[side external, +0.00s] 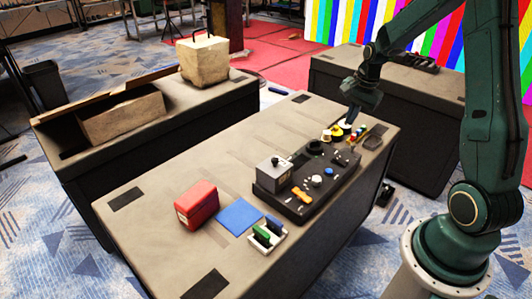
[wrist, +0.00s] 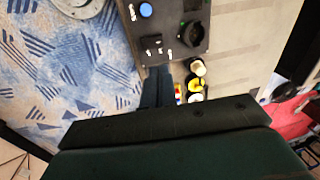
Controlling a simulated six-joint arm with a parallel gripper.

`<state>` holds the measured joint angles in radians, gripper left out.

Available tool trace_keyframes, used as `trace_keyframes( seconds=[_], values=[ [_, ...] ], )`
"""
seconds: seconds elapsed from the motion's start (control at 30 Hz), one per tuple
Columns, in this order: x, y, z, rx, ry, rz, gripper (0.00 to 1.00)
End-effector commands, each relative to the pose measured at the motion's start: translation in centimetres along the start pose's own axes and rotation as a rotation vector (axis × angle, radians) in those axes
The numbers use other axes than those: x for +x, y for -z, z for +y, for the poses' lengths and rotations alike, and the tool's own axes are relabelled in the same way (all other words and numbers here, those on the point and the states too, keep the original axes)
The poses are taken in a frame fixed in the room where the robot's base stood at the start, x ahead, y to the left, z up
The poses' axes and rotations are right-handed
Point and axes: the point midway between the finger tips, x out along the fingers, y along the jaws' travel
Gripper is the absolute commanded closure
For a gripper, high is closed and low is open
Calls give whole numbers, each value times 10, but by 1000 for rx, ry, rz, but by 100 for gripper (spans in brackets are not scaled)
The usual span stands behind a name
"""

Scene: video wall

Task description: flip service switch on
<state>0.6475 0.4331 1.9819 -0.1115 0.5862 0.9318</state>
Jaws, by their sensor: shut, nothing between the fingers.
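A black control panel (side external: 296,208) lies on the near table, with a grey box, an orange part, a pale round knob and small dark controls on it. I cannot tell for sure which control is the service switch. In the wrist view, part of the panel (wrist: 182,52) shows at the top, with small black switches (wrist: 152,44) with white marks, a blue button (wrist: 146,9) and a round black socket (wrist: 192,34).
Yellow, white and red small items (side external: 343,128) stand beside the panel's far end, close to my gripper. A red box (side external: 197,203), a blue mat (side external: 239,216) and a white tray with dark and green pieces (side external: 281,232) lie nearer. The table's left part is clear.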

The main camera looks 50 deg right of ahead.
Motion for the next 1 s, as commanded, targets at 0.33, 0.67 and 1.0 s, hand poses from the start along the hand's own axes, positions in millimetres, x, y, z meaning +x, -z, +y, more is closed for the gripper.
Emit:
trace_keyframes(
  seconds=[0.33,0.67,1.0],
  values=[
    [15,12,4,62,-8,-9,100],
    [15,11,4,61,-8,-9,100],
    [37,11,4,61,-10,-10,100]
  ],
)
